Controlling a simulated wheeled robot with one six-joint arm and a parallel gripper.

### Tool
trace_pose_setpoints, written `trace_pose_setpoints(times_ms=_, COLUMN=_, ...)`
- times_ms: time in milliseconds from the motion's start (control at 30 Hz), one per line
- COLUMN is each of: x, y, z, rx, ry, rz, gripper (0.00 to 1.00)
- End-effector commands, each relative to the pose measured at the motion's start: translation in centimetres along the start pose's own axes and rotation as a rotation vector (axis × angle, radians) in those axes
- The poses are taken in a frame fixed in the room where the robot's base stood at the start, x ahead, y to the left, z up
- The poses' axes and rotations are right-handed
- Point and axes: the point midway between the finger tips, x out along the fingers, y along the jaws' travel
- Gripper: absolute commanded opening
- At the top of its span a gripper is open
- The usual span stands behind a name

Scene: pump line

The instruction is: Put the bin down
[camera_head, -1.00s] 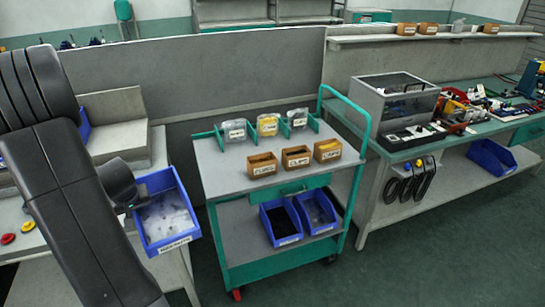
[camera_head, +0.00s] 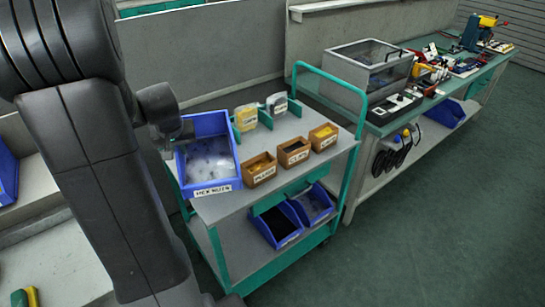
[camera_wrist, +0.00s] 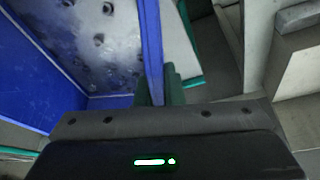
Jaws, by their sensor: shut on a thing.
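A blue bin (camera_head: 232,160) with a white label on its front holds pale, whitish contents. My gripper (camera_head: 178,143) is shut on the bin's left wall in the head view; its fingertips are mostly hidden there. In the wrist view my gripper (camera_wrist: 158,88) grips the blue wall of the bin (camera_wrist: 151,40) between its fingers. The bin appears in front of the left part of the grey-topped cart (camera_head: 235,207). I cannot tell whether its underside touches the cart top.
Small brown labelled boxes (camera_head: 293,152) stand on the cart top right of the bin, with clear bags (camera_head: 246,117) behind. Two blue bins (camera_head: 277,226) are on the lower shelf. A green-topped bench (camera_head: 395,118) stands to the right. Open floor (camera_head: 440,240) lies at front right.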

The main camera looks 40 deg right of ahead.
Motion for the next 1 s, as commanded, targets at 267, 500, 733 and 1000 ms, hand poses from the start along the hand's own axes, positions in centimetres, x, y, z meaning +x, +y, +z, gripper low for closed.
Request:
trace_pose_setpoints(times_ms=267, x=0.7, y=0.3, z=0.3, rx=0.004, ry=-0.002, rz=0.003, gripper=0.00)
trace_pose_setpoints(times_ms=500, x=4.6, y=0.3, z=2.0, rx=0.004, ry=-0.004, rz=0.003, gripper=0.00)
trace_pose_setpoints(times_ms=733, x=6.4, y=0.3, z=2.8, rx=0.003, ry=-0.003, rz=0.003, gripper=0.00)
trace_pose_setpoints(times_ms=1000, x=9.0, y=0.2, z=3.8, rx=0.004, ry=0.000, rz=0.002, gripper=0.00)
